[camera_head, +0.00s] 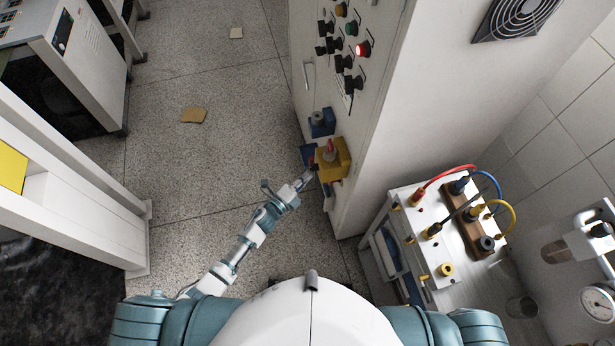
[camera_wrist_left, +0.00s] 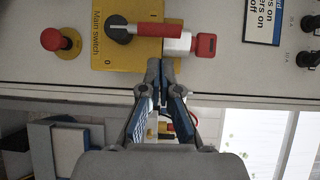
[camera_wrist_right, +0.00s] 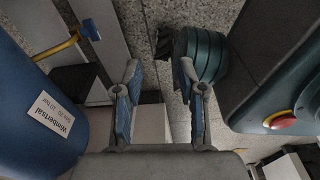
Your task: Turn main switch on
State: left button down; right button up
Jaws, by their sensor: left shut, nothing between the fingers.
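The main switch is a yellow plate (camera_wrist_left: 107,57) lettered "Main switch", with a black knob (camera_wrist_left: 118,30) and a red handle (camera_wrist_left: 158,30) lying level, pointing right. The yellow housing also shows on the cabinet side in the head view (camera_head: 340,164). A white block with a red key-like piece (camera_wrist_left: 205,45) sits at the handle's right end. My left gripper (camera_wrist_left: 160,68) is shut and empty, its tips just below the handle and white block; whether they touch is unclear. It also shows in the head view (camera_head: 310,172). My right gripper (camera_wrist_right: 160,78) is open and empty, away from the switch.
A red mushroom button (camera_wrist_left: 52,39) sits left of the switch. The tall cabinet (camera_head: 350,100) carries several knobs and a lit red lamp (camera_head: 363,49). A small table (camera_head: 440,280) with coloured cables stands right of it. The floor (camera_head: 215,150) left of the cabinet is mostly open.

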pick_arm(q)
jog(key=v, duration=1.1)
jog(key=s+a+f+n+g+y, duration=0.1)
jog(key=s+a+f+n+y, duration=0.25)
jog(key=f, duration=0.55)
jog(key=s+a+f+n+g+y, duration=0.2)
jog(key=a+f+n, duration=0.25)
jog(key=f, duration=0.35)
jog(key=s+a+f+n+g+y, duration=0.1)
jog(key=s+a+f+n+y, duration=0.15)
jog(key=f+n, duration=0.45)
jog(key=s+f+n+g+y, duration=0.1)
jog(key=s+f+n+g, duration=0.1)
jog(key=s+f, duration=0.4)
jog(key=s+a+f+n+g+y, duration=0.1)
jog(key=s+f+n+g, duration=0.2)
jog(key=s, duration=0.9)
jog(key=s+a+f+n+g, duration=0.1)
jog(key=s+f+n+g, duration=0.2)
jog(key=s+f, duration=0.6)
jog(key=shift+s+a+g+y, duration=0.25)
jog(key=shift+s+g+y, duration=0.15)
jog(key=shift+s+g, duration=0.1)
pick_arm(e)
jog(key=shift+d, duration=0.6)
